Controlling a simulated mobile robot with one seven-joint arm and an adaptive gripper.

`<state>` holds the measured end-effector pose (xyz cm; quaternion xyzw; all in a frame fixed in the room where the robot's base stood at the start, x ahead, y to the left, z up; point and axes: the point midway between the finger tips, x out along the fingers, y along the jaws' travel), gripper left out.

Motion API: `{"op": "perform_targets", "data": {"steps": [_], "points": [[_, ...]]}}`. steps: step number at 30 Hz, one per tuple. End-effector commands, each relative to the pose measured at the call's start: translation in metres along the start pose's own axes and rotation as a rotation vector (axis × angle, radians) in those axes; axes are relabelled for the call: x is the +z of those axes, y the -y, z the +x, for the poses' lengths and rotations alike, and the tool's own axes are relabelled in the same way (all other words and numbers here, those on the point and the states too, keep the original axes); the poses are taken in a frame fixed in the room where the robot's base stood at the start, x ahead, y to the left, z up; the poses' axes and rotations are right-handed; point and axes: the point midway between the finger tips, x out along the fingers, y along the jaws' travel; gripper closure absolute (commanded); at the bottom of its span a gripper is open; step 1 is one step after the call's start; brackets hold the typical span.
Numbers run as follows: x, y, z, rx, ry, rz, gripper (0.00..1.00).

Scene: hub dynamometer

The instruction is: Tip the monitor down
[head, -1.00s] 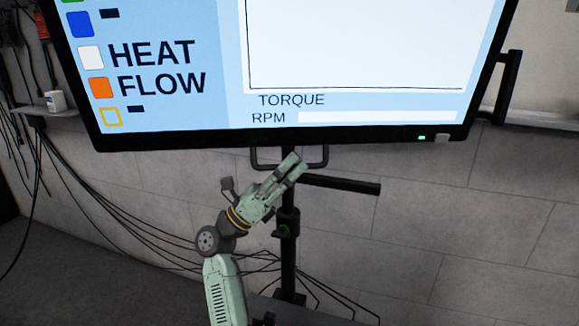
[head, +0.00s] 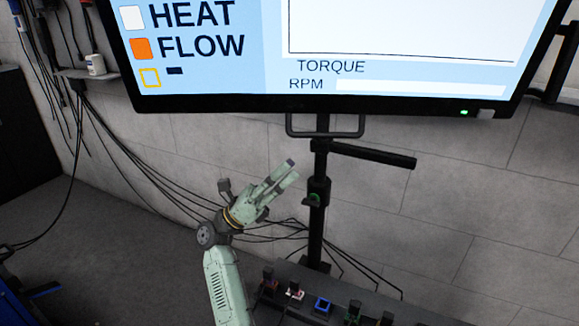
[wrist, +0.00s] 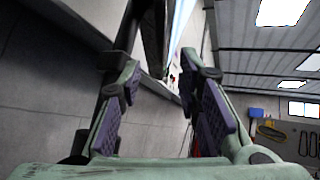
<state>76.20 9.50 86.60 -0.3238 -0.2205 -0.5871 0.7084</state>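The large monitor (head: 420,105) hangs at the top of the head view, its lit screen showing HEAT FLOW, TORQUE and RPM. A dark U-shaped handle (head: 326,134) sits under its lower bezel, in front of the black stand (head: 316,215). My gripper (head: 289,170) is lower left of the handle in the head view, its fingers pointing up and right, apart from it in the picture. In the wrist view my gripper (wrist: 160,85) is open, its purple-padded fingers spread with nothing between the pads. The monitor shows steeply edge-on beyond them (wrist: 181,45).
A black side bar (head: 370,156) sticks out right from the stand. Several small coloured parts lie on a dark surface (head: 350,295) at the stand's foot. Cables run along the wall at left, below a small shelf (head: 85,73).

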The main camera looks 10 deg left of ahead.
Motion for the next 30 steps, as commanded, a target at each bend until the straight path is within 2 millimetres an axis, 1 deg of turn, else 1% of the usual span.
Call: {"op": "perform_targets", "data": {"steps": [4, 7, 8, 10, 11, 14, 15, 16, 17, 18, 20, 21, 22, 24, 27, 30], "points": [[0.0, 0.0, 0.0, 0.0, 0.0, 0.0, 0.69], [0.002, 0.002, 0.0, 0.009, -0.012, 0.025, 0.75], [0.004, 0.004, 0.0, 0.02, -0.027, 0.053, 0.77], [0.01, 0.011, -0.001, 0.064, -0.087, 0.167, 0.82], [0.013, 0.015, -0.002, 0.092, -0.127, 0.239, 0.84], [0.029, 0.03, -0.01, 0.222, -0.314, 0.578, 0.91], [0.038, 0.036, -0.016, 0.286, -0.405, 0.74, 0.93], [0.046, 0.041, -0.021, 0.336, -0.479, 0.865, 0.95], [0.055, 0.047, -0.028, 0.385, -0.553, 0.992, 0.97], [0.067, 0.055, -0.036, 0.449, -0.655, 1.154, 1.0], [0.089, 0.07, -0.049, 0.544, -0.807, 1.386, 1.0], [0.102, 0.082, -0.057, 0.602, -0.905, 1.526, 1.0], [0.113, 0.092, -0.062, 0.643, -0.977, 1.624, 1.0], [0.134, 0.115, -0.072, 0.729, -1.128, 1.816, 1.0], [0.155, 0.144, -0.079, 0.82, -1.295, 2.008, 1.0], [0.167, 0.162, -0.082, 0.87, -1.392, 2.107, 1.0]]}}
